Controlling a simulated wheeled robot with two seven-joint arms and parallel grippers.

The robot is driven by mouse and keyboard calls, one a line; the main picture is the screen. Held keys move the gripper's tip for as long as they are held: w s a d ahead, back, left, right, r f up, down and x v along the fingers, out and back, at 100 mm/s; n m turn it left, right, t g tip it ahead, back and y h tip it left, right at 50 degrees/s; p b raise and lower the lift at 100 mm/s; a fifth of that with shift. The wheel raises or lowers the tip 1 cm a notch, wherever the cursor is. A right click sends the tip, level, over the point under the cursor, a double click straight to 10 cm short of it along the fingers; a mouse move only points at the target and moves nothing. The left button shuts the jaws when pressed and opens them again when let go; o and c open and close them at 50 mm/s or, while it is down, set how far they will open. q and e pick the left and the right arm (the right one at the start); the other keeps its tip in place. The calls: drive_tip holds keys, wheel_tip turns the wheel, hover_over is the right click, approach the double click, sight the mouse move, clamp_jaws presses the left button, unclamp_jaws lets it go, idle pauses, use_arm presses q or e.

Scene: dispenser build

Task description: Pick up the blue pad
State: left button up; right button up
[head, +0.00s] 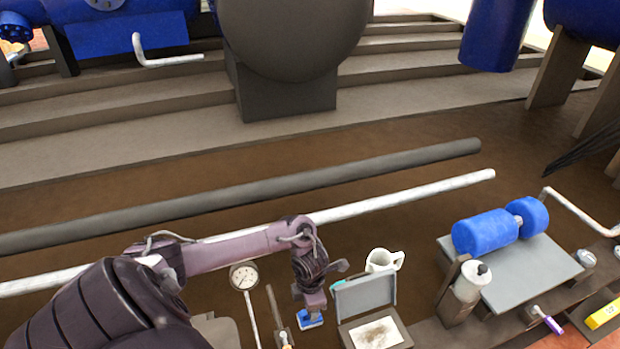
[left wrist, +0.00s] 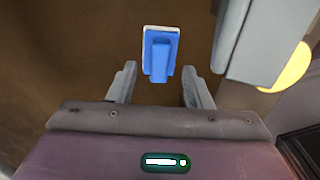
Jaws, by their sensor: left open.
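The blue pad (head: 310,321) is a small blue block with a pale edge, at the bottom centre of the head view. In the left wrist view the pad (left wrist: 160,37) has a raised blue grip on top that points toward my jaws. My left gripper (left wrist: 159,76) is open, with one finger on each side of the near end of that grip and visible gaps on both sides. In the head view my left gripper (head: 311,307) is right over the pad and hides part of it. My right gripper is in neither view.
An open grey box (head: 366,296) stands just right of the pad, with a white mug (head: 380,260) behind it. A dial gauge (head: 244,277) is to the left. A bottle (head: 468,282) and a grey plate (head: 535,265) with a blue cylinder (head: 487,232) are farther right.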

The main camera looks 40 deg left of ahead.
use_arm(q)
wheel_tip(320, 180, down, 2)
drive_tip(key=shift+f, duration=0.1)
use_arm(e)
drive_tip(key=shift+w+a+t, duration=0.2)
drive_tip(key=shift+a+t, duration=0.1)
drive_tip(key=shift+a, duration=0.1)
use_arm(q)
clamp_jaws()
